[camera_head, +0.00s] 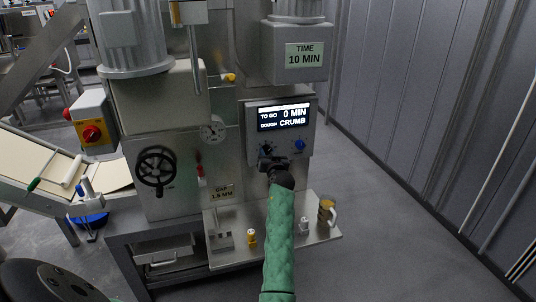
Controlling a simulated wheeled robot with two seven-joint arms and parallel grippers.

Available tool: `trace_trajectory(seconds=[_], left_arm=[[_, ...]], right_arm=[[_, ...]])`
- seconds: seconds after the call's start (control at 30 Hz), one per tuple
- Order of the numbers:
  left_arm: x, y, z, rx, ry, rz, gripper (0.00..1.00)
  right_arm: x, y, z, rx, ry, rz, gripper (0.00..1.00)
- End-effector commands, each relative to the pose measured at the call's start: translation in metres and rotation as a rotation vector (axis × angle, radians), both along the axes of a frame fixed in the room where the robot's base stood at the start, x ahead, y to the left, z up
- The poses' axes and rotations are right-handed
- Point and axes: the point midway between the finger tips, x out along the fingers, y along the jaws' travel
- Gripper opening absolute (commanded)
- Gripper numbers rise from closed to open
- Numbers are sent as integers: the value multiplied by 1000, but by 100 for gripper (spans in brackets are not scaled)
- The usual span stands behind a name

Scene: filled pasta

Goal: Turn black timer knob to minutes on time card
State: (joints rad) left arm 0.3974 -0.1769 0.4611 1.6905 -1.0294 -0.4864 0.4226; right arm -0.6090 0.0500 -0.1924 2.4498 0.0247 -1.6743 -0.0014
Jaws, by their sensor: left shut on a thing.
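The black timer knob (266,149) is on the left of the control panel (308,128), under its display. My left gripper (270,162), at the end of the green-sleeved arm, is shut on the knob and hides part of it. The display (283,117) reads "TO GO 0 MIN" and "DOUGH CRUMB". The time card (304,55) above reads "TIME 10 MIN". My right gripper is not in view.
A blue knob (300,145) is just right of the black one. Below, a shelf (225,258) holds a mug (327,212) and small yellow and white items. A black handwheel (156,167) and a red button (91,134) are at left. Grey floor is clear at right.

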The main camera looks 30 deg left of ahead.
Motion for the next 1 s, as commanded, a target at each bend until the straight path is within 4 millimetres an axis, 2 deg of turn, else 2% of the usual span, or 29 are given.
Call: trace_trajectory(seconds=[0.37, 0.73, 0.77, 0.83, 1.0], left_arm=[[0, 0, 0, 44, 52, 0, 10], [0, 0, 1, 224, 264, 1, 10], [0, 1, 1, 242, 284, 1, 10], [0, 1, 1, 281, 329, 1, 10], [0, 0, 1, 365, 429, 0, 10]], right_arm=[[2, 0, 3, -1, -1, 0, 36], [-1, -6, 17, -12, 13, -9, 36], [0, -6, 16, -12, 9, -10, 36], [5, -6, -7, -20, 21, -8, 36], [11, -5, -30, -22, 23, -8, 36]])
